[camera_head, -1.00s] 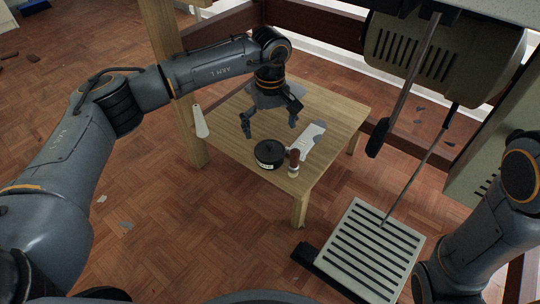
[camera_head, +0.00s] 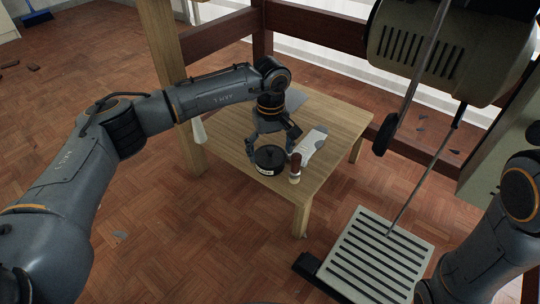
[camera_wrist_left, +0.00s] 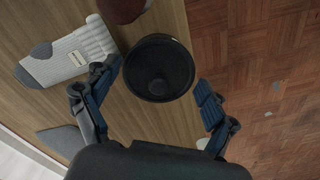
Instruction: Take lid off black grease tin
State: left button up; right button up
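The black grease tin (camera_head: 268,160) stands upright on the small wooden table, with a pale label on its side. Its round black lid with a central knob shows from above in the left wrist view (camera_wrist_left: 158,68) and sits on the tin. My left gripper (camera_head: 270,146) is open just above and behind the tin. In the left wrist view its fingers (camera_wrist_left: 160,92) are spread to either side of the lid's near edge, with nothing between them. My right arm shows at the right edge of the head view, but its gripper is not in view.
A brush with a brown handle (camera_head: 295,165) stands close to the right of the tin. A grey and white flat item (camera_head: 311,144) lies behind it on the wooden table (camera_head: 335,117). A slatted pedal (camera_head: 375,258) and slanting rods are right of the table.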

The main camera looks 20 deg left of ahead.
pick_arm(q)
jog(key=c, duration=0.6)
jog(key=shift+s, duration=0.1)
jog(key=shift+c, duration=0.2)
